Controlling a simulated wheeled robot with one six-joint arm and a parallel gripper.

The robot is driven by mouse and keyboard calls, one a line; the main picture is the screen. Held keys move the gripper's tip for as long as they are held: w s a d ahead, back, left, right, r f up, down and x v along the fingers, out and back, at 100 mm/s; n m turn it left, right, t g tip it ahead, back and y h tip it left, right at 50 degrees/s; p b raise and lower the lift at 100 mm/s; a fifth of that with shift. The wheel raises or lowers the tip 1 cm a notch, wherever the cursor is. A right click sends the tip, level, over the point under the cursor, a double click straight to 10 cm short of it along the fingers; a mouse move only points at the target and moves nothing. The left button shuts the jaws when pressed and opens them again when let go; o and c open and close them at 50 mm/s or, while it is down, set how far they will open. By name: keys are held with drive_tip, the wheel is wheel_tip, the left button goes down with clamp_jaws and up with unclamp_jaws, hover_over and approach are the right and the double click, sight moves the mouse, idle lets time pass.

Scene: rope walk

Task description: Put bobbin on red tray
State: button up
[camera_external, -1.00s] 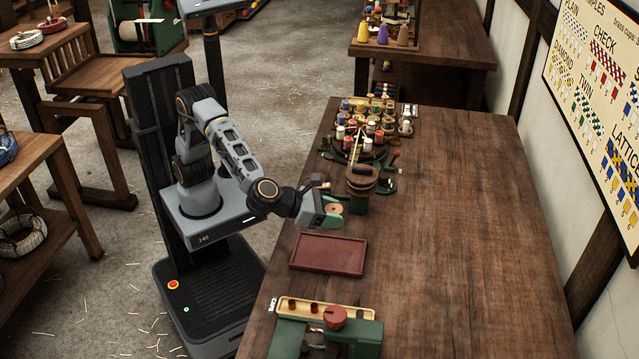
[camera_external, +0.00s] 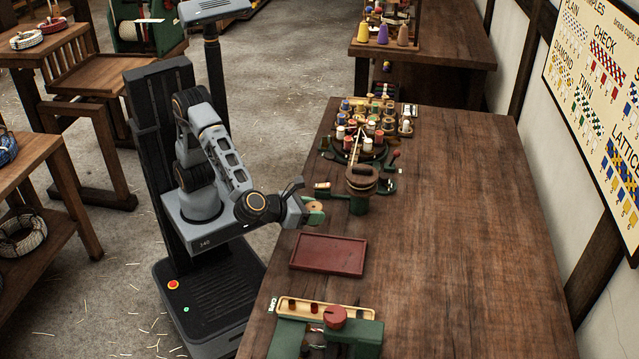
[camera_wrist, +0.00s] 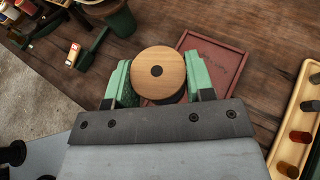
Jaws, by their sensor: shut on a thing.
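The bobbin (camera_wrist: 158,72) has a round pale wooden end with a dark centre hole and shows between the green fingers in the wrist view. My gripper (camera_external: 313,213) is shut on it; the bobbin shows only partly in the external view (camera_external: 315,206). My gripper holds it near the table's left edge, beyond the red tray. The red tray (camera_external: 328,254) is a shallow rectangle lying empty on the table. In the wrist view the tray (camera_wrist: 216,54) lies behind and to the right of the bobbin, partly hidden by it and a finger.
A green machine with a dark round wooden top (camera_external: 361,178) stands beyond my gripper. Behind it is a round stand of several bobbins (camera_external: 362,140). A green device with a red knob (camera_external: 336,317) and a pale peg tray (camera_external: 300,305) are in front. The table's right side is clear.

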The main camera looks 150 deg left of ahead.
hover_over(327, 254)
wheel_tip(327, 254, down, 6)
drive_tip(key=shift+a+f+b, duration=0.1)
drive_tip(key=shift+a+b, duration=0.05)
drive_tip(key=shift+b, duration=0.3)
drive_tip(key=shift+f, duration=1.4)
drive_tip(key=shift+f+b, duration=0.15)
drive_tip(key=shift+b, duration=0.15)
drive_tip(key=o, duration=0.9)
